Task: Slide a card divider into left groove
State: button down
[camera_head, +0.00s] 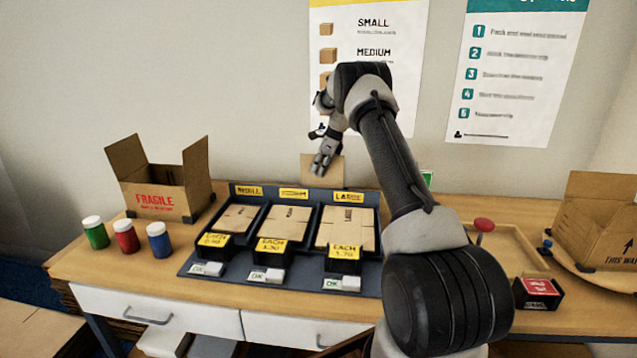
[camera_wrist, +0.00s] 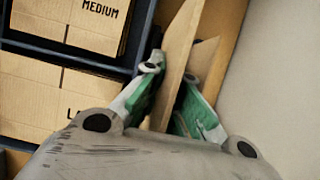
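My gripper (camera_head: 322,168) points down behind the back edge of the dark tray. A plain brown card divider (camera_head: 336,171) shows upright beside its fingers. In the wrist view, the card divider (camera_wrist: 176,60) runs between the green-padded fingers of my gripper (camera_wrist: 171,85), which close in on both its faces. A second tan card edge or flap (camera_wrist: 203,57) shows by the right finger; I cannot tell if it is part of the same card. The card's lower end is hidden. An open FRAGILE carton (camera_head: 160,200) stands at the left. I cannot make out a groove.
The dark tray (camera_head: 225,266) holds flat cartons in three bays. Green, red and blue jars (camera_head: 125,237) stand at the left. A wooden tray (camera_head: 510,245), a red-topped block (camera_head: 537,290) and another open carton (camera_head: 595,220) are at the right. The wall rises close behind the table.

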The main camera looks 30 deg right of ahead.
notch_tip(320, 180, up, 20)
jog(key=shift+r, duration=0.2)
dwell(0.9)
